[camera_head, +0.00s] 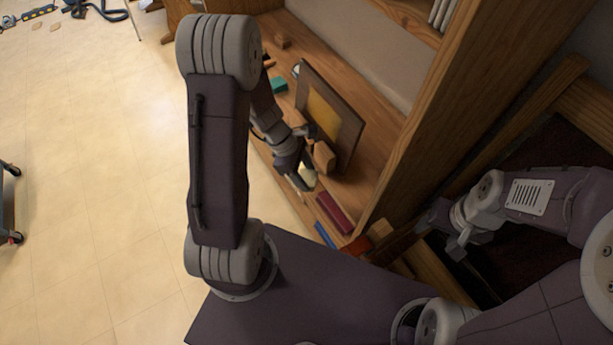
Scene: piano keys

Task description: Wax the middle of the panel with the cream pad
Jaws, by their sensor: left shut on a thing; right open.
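The panel (343,147) is a dark board with a yellow-brown middle area (322,116). It stands tilted on the wooden shelf of the cabinet. My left gripper (306,178) is shut on the cream pad (308,174), of which only a small pale part shows. It is in front of the panel, near its lower right end, and the pad appears apart from the panel. My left arm hides part of the shelf. My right gripper (456,243) is open and empty at the right, away from the panel, beside the cabinet's dark side opening.
A brown wooden block (324,157) is close beside the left gripper. A teal block (278,85) lies left of the panel. The tall cabinet side (430,110) bounds the shelf.

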